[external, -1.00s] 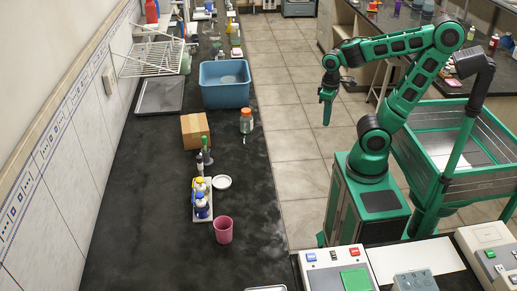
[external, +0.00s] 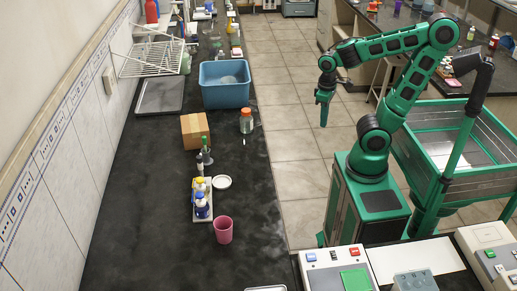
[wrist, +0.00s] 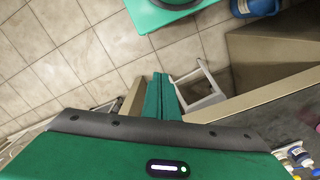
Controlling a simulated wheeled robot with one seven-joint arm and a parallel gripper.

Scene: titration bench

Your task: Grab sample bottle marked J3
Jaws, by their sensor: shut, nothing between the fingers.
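Small bottles with blue and yellow parts (external: 201,205) stand on a white tray (external: 196,217) on the dark bench. No J3 label can be read at this size, so I cannot tell which bottle is marked J3. Part of a bottle group (wrist: 298,157) shows at the lower right edge of the wrist view. My gripper (external: 324,112) hangs pointing down over the floor aisle, right of the bench and well apart from the bottles. In the wrist view the green fingers (wrist: 160,92) are together with nothing between them.
A cardboard box (external: 195,131), an orange-lidded jar (external: 246,122) and a blue tub (external: 225,85) stand farther back.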

